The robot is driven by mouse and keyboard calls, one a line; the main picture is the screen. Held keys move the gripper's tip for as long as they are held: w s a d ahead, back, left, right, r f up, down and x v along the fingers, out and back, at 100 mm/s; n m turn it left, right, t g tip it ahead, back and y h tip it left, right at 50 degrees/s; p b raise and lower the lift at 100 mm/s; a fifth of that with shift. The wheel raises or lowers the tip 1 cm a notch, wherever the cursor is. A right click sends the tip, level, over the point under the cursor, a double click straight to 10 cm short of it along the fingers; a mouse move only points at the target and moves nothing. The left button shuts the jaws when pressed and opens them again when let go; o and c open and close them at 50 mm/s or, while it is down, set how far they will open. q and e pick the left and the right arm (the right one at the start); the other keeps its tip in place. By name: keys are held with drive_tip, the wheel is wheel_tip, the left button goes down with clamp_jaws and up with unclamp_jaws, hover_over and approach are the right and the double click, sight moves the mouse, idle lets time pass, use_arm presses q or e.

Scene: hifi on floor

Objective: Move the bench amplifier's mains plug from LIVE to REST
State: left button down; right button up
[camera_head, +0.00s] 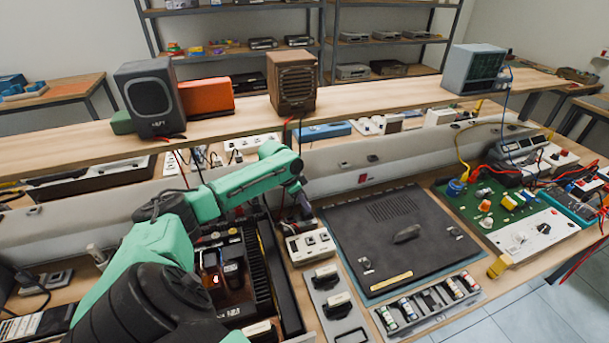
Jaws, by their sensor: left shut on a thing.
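My left gripper (303,206), at the end of the green arm, points down just behind a white socket box (311,246). It is shut on a small dark thing, probably the mains plug, which its fingers mostly hide. I cannot tell whether that thing is in a socket or clear of it. The open amplifier chassis (262,262), with black heat-sink fins and a glowing orange part, lies left of the box, partly behind my arm. A grey panel (338,312) with white blocks on it lies in front of the box. No LIVE or REST lettering is readable. My right gripper is not in view.
A dark flat unit (400,235) on a blue mat lies right of the socket box. A tray of small cylinders (428,305) is in front of it. A green board (498,202) with cables is at right. A raised shelf (370,100) holding speakers crosses behind.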

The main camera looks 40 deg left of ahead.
use_arm(q)
drive_tip(key=shift+f, duration=0.4)
idle(0.3)
drive_tip(key=c, duration=0.7)
unclamp_jaws()
drive_tip(key=shift+o, duration=0.2)
drive_tip(key=w+p+v, duration=0.1)
drive_tip(key=p+v, duration=0.2)
drive_tip(key=v, duration=1.6)
drive_tip(key=shift+w+d+r, duration=0.25)
drive_tip(key=shift+d+r, duration=0.05)
drive_tip(key=shift+r, duration=0.15)
drive_tip(key=shift+f, duration=0.1)
